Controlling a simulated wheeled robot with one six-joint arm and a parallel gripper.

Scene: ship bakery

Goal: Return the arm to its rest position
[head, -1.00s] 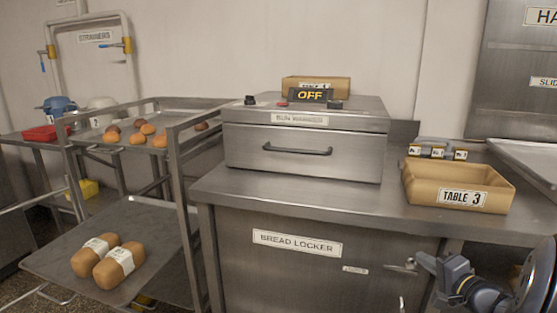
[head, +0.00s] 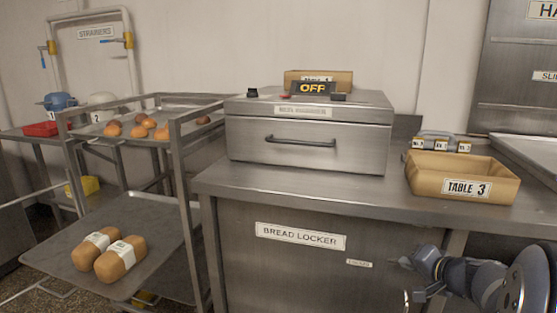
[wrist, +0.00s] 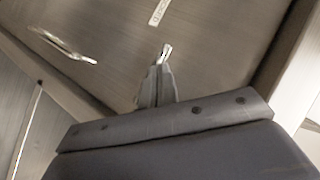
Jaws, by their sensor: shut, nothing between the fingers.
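My arm (head: 470,275) is at the lower right of the head view, folded low in front of the bread locker (head: 240,275). In the wrist view my gripper (wrist: 164,52) has its two fingers together with nothing between them. Behind the fingers is a grey metal surface with a pale label (wrist: 158,12) and a bright metal handle (wrist: 62,45) at the upper left.
The counter carries a bun warmer (head: 305,147) marked OFF and a tan Table 3 bin (head: 462,170). A rack (head: 185,190) at the left holds rolls, and two wrapped loaves (head: 122,260) lie on its lower tray (head: 150,222). Floor shows at the lower left.

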